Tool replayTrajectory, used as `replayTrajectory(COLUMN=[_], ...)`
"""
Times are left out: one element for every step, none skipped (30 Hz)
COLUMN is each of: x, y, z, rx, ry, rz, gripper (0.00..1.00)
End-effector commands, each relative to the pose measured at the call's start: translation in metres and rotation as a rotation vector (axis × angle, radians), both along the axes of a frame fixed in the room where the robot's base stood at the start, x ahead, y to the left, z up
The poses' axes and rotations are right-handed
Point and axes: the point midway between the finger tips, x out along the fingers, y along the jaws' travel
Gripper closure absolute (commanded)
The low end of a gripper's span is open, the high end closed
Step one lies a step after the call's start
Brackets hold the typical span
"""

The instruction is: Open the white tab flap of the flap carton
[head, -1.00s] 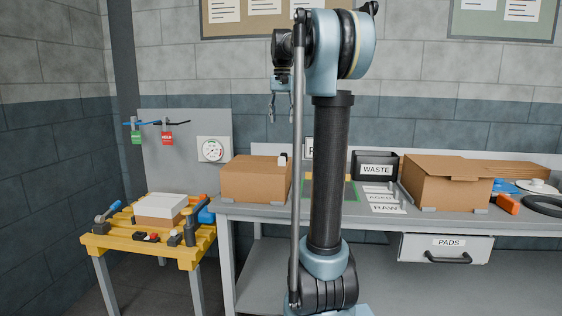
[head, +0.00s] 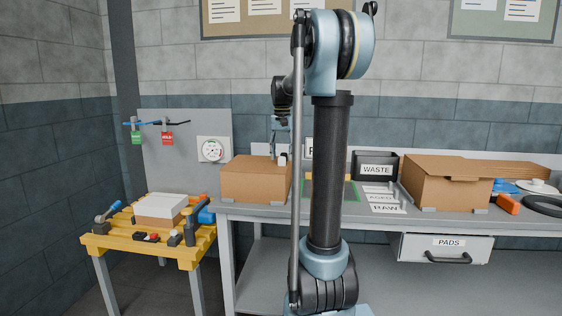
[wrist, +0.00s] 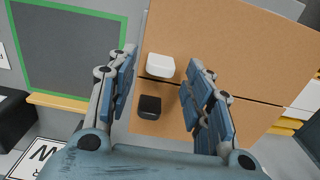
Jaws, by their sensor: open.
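The flap carton (head: 252,180) is a brown box on the left end of the bench in the head view. Its top looks closed, and the brown top (wrist: 215,50) fills the upper right of the wrist view. The white tab (wrist: 160,66) sits at the seam between two flaps, with a black tab (wrist: 150,106) beyond the seam. In the head view the white tab (head: 283,160) is at the carton's upper right edge. My gripper (wrist: 162,60) is open above the carton, with the white tab between its fingers in the picture. I cannot tell whether they touch it.
A second brown carton (head: 445,185) stands on the bench at right. A black WASTE bin (head: 376,167) and a green-framed grey mat (wrist: 70,50) lie between the cartons. A yellow cart (head: 150,243) with tools and a white-topped box (head: 160,208) stands at left.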

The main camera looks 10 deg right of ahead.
Motion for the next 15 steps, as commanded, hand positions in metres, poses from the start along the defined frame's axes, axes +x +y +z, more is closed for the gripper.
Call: replayTrajectory(x=[0.000, 0.000, 0.000, 0.000, 0.000, 0.000, 0.000, 0.000, 0.000, 0.000, 0.000, 0.000, 0.000, 0.000, 0.000], y=[0.000, 0.000, 0.000, 0.000, 0.000, 0.000, 0.000, 0.000, 0.000, 0.000, 0.000, 0.000, 0.000, 0.000, 0.000], z=[-0.007, -0.009, -0.013, -0.016, -0.018, -0.020, -0.021, -0.022, -0.023, -0.024, -0.024, -0.024, -0.024, -0.024, -0.024], rx=[0.000, 0.000, 0.000, 0.000, 0.000, 0.000, 0.000, 0.000, 0.000, 0.000, 0.000, 0.000, 0.000, 0.000, 0.000], ry=[0.000, 0.000, 0.000, 0.000, 0.000, 0.000, 0.000, 0.000, 0.000, 0.000, 0.000, 0.000, 0.000, 0.000, 0.000], rz=[0.000, 0.000, 0.000, 0.000, 0.000, 0.000, 0.000, 0.000, 0.000, 0.000, 0.000, 0.000, 0.000, 0.000, 0.000], gripper=[0.53, 0.53, 0.53, 0.53, 0.53, 0.53, 0.53, 0.53, 0.53, 0.53, 0.53, 0.53, 0.53, 0.53, 0.53])
